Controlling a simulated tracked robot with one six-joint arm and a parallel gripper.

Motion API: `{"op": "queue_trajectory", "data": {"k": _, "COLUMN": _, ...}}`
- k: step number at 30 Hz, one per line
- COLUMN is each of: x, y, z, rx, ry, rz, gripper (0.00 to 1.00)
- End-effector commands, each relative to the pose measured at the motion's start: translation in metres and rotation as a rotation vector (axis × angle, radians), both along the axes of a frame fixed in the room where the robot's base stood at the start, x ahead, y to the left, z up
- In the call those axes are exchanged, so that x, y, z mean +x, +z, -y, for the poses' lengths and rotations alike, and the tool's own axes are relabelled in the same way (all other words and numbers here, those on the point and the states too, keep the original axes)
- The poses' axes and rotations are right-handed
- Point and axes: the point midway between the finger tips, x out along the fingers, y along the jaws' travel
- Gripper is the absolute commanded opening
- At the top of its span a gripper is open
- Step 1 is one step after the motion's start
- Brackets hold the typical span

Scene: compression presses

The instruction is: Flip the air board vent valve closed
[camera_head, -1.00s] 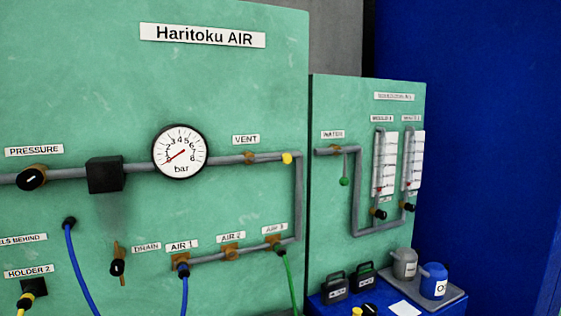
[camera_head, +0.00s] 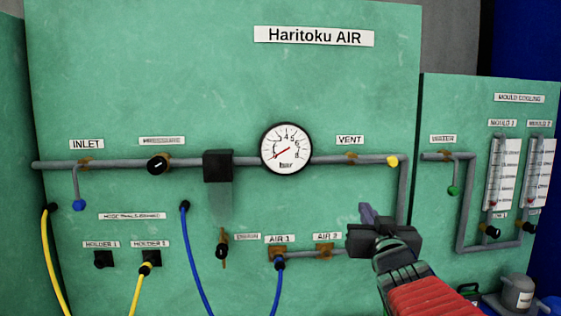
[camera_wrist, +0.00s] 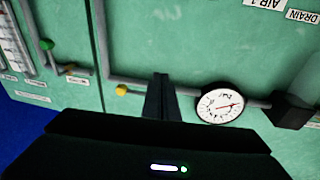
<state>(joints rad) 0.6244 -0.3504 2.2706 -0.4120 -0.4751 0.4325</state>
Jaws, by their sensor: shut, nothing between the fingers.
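The vent valve (camera_head: 352,158) sits on the grey pipe under the VENT label, right of the round gauge. Its yellow-tipped handle (camera_head: 392,161) lies along the pipe, pointing right. In the wrist view, which is turned upside down, the yellow tip (camera_wrist: 121,90) shows left of my fingers. My gripper (camera_head: 367,213) is shut and empty, below the vent valve in the head view, in front of the lower pipe and hiding the AIR 3 outlet. In the wrist view my gripper (camera_wrist: 160,78) covers the valve body; I cannot tell the gap to the board.
The gauge (camera_head: 286,148) reads near zero. The inlet valve's blue-tipped handle (camera_head: 79,204) hangs down at the left. Blue and yellow hoses hang from the board. The water valve's green-tipped handle (camera_head: 453,190) hangs down on the cooling board at right.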

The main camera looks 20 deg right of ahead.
Motion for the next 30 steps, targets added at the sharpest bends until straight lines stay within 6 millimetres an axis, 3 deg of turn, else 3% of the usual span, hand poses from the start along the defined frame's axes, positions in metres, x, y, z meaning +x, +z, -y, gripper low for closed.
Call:
{"op": "queue_trajectory", "data": {"k": 3, "x": -0.004, "y": 0.023, "z": 0.026, "rx": -0.046, "ry": 0.006, "rz": 0.103, "gripper": 0.0}}
{"op": "queue_trajectory", "data": {"k": 12, "x": -0.028, "y": 0.071, "z": 0.065, "rx": -0.16, "ry": 0.087, "rz": 0.329, "gripper": 0.0}}
{"op": "queue_trajectory", "data": {"k": 18, "x": -0.04, "y": 0.082, "z": 0.072, "rx": -0.195, "ry": 0.132, "rz": 0.394, "gripper": 0.0}}
{"op": "queue_trajectory", "data": {"k": 30, "x": -0.041, "y": 0.084, "z": 0.071, "rx": -0.198, "ry": 0.138, "rz": 0.4, "gripper": 0.0}}
